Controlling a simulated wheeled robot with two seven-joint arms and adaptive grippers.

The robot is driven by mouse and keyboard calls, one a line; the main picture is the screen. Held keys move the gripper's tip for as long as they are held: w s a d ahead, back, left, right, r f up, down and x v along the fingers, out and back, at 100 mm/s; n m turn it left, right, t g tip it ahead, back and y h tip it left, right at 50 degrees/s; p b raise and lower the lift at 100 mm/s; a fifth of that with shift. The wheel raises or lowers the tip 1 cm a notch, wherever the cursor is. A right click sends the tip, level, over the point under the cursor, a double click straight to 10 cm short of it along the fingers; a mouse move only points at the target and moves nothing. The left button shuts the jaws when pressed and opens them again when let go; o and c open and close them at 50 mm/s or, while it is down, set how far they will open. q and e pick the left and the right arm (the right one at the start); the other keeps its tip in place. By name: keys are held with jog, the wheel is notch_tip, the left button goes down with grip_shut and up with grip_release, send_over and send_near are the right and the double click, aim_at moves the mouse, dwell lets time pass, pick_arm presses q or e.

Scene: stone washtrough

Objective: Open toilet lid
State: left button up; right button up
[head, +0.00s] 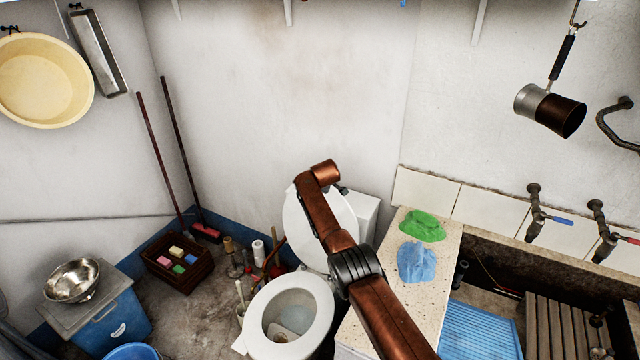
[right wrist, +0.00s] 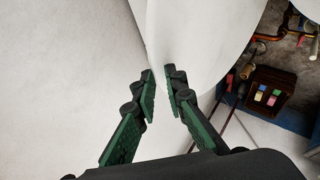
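The white toilet (head: 290,318) stands in the lower middle of the head view. Its lid (head: 295,222) is raised and stands upright against the tank (head: 366,215); the bowl and seat ring are uncovered. My right arm crosses in front of the lid, and its gripper is mostly hidden in the head view. In the right wrist view my right gripper (right wrist: 159,72) has its two green-padded fingers apart, with the tips near the edge of a white curved surface, seemingly the lid (right wrist: 205,45). I cannot tell whether they touch it. My left gripper is not in view.
A stone counter (head: 385,285) with a green cloth (head: 422,225) and a blue cloth (head: 417,262) stands close on the right, beside the washtrough. A wooden crate (head: 160,275), brushes and a blue cooler (head: 118,318) are on the left.

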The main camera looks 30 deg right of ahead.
jog(key=shift+o, duration=0.5)
jog(key=shift+d+r, duration=0.2)
jog(key=shift+d, duration=0.25)
jog(key=shift+f, duration=0.1)
jog(key=shift+f, duration=0.1)
jog(key=shift+s, duration=0.1)
jog(key=shift+a, duration=0.1)
jog(key=v, duration=1.2)
jog(key=shift+a+r, duration=0.2)
jog(key=shift+a, duration=0.05)
